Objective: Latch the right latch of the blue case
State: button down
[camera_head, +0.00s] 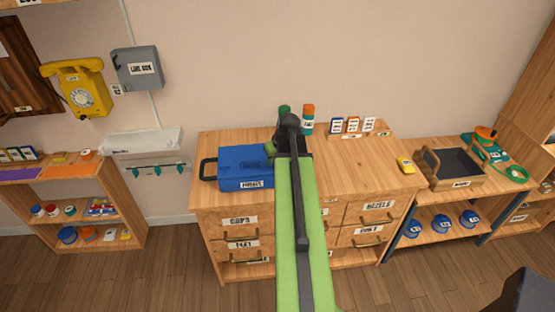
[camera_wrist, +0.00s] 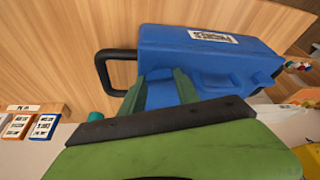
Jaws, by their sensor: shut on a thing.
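The blue case (camera_head: 238,164) lies on the wooden cabinet top with a label on its front and a black handle at its left end. In the wrist view the case (camera_wrist: 190,58) fills the upper middle, with a black handle loop at the left of it. My gripper (camera_head: 270,149) is at the case's right side, partly hidden by my arm. In the wrist view my gripper's green fingers (camera_wrist: 162,84) are closed about a narrow blue part at the near side of the case. I cannot tell whether this part is the right latch. The rest of that end is hidden.
Green and orange-capped bottles (camera_head: 308,119) stand behind my arm, close to the gripper. Label cards (camera_head: 352,125) stand at the back right. A yellow device (camera_head: 405,164) lies near the right edge. The cabinet top (camera_head: 360,175) between is clear.

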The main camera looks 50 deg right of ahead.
jog(key=shift+m+g+h, duration=0.3)
jog(key=shift+m+h, duration=0.4)
jog(key=shift+m, duration=1.2)
jog(key=c, duration=0.9)
grip_release()
jog(key=shift+a+r, duration=0.1)
